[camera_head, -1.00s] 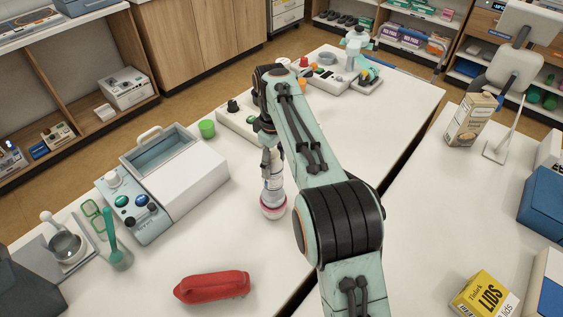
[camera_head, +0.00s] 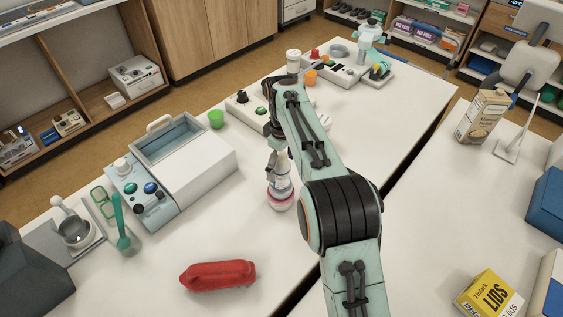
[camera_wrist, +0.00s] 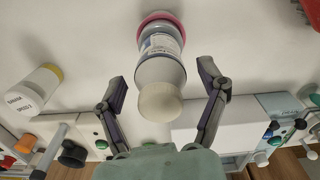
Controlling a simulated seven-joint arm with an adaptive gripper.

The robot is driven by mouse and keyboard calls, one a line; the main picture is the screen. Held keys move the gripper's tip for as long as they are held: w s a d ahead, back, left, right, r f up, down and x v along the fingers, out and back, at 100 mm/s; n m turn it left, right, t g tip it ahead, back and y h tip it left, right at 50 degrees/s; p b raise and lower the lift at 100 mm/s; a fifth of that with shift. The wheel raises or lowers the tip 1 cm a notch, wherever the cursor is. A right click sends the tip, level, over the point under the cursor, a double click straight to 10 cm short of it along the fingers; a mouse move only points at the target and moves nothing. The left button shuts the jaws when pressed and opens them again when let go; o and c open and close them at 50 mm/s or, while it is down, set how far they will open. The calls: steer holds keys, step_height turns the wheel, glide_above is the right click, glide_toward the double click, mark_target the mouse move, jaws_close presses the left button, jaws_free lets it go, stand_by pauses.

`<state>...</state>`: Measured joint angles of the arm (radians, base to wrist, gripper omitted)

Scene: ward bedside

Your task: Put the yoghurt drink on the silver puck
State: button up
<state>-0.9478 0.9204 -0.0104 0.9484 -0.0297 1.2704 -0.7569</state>
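The yoghurt drink (camera_head: 280,187) is a pale bottle with a printed label and a pink ring at its base. It stands upright on the white table below my gripper (camera_head: 273,162), partly hidden by it. In the wrist view the bottle (camera_wrist: 160,70), with its cream cap towards me, lies between the two fingers of my gripper (camera_wrist: 163,82). The fingers are apart, with a gap on each side of the bottle. A grey round disc (camera_head: 339,49) at the far end of the table may be the silver puck; it is too small to be sure.
A red pouch (camera_head: 218,275) lies in front.

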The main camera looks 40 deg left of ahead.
steer(key=shift+r, duration=0.1)
step_height(320, 180, up, 11)
steer(key=shift+f, duration=0.15)
steer(key=shift+r, duration=0.7)
